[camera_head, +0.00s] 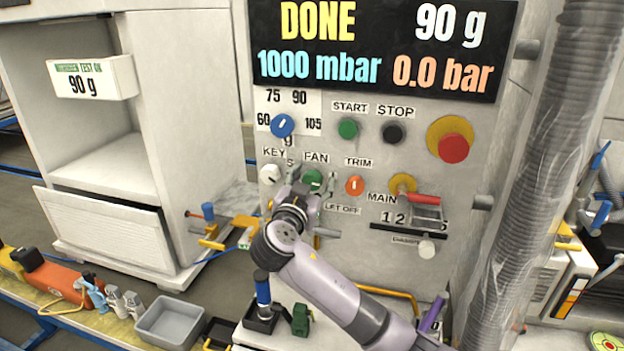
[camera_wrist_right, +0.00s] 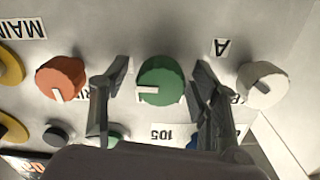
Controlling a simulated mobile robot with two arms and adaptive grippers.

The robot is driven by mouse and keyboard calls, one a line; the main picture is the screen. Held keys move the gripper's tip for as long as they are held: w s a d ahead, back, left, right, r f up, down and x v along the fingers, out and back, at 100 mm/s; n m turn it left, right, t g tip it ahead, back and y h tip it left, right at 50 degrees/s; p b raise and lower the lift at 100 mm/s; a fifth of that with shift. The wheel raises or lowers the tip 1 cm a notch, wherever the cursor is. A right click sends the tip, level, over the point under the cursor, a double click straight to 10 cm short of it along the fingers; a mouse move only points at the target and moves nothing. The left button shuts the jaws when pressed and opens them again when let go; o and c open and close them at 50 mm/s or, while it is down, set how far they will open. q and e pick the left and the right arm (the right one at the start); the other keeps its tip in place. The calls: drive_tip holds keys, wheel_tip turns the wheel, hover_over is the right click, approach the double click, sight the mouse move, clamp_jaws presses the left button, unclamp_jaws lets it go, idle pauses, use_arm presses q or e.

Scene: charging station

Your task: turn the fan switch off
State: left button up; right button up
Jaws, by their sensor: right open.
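The fan switch (camera_head: 312,178) is a green round knob under the FAN label on the station's panel. In the right wrist view the green knob (camera_wrist_right: 162,78) shows its white pointer mark, seen upside down. My right gripper (camera_head: 304,188) is at the panel in front of this knob and partly covers it. In the right wrist view my right gripper (camera_wrist_right: 160,84) is open, with one finger on each side of the green knob and a visible gap on both sides. Whether a finger touches it cannot be told. My left gripper is not in view.
The white key knob (camera_head: 270,175) and orange trim knob (camera_head: 354,186) flank the fan switch closely. The blue selector (camera_head: 282,125), START (camera_head: 348,128) and STOP (camera_head: 392,133) sit above. A red-handled main lever (camera_head: 424,199) is to the right. The display (camera_head: 380,45) reads DONE.

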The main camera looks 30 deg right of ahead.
drive_tip(key=c, duration=1.1)
drive_tip(key=shift+c, duration=0.2)
